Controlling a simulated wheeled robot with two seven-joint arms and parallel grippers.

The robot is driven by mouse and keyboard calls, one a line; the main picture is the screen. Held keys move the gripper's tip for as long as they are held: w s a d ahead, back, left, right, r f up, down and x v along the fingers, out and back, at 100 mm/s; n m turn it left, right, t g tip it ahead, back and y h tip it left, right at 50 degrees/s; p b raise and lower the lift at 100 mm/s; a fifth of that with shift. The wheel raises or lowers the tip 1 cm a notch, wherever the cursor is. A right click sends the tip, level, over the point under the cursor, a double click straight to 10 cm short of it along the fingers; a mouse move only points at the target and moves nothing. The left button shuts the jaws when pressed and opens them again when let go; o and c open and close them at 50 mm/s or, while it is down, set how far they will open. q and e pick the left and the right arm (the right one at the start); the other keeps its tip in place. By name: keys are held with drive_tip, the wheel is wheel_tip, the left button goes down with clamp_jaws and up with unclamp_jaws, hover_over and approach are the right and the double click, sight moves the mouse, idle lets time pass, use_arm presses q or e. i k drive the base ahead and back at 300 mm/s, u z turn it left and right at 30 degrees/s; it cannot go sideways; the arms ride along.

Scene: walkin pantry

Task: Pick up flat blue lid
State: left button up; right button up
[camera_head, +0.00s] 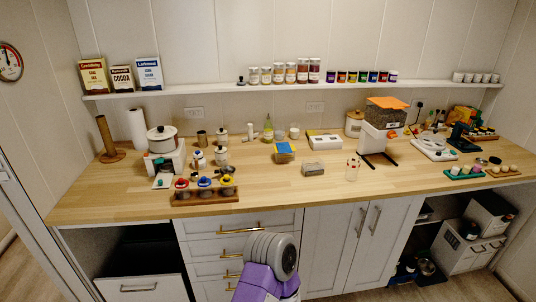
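The likeliest match for the flat blue lid (204,182) is a small blue round piece, the middle one of three coloured tops on a wooden rack (206,196) near the counter's front edge. A red top (181,183) sits to its left and a yellow top (227,180) to its right. At this size I cannot tell whether the blue piece is flat or loose. Neither gripper shows in the head view; only a purple and grey part of my own body shows at the bottom centre.
Behind the rack stand small jars (221,157) and a white pot (161,139) on a stand.

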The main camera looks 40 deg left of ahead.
sight(283, 147)
drive_tip(key=u, duration=1.5)
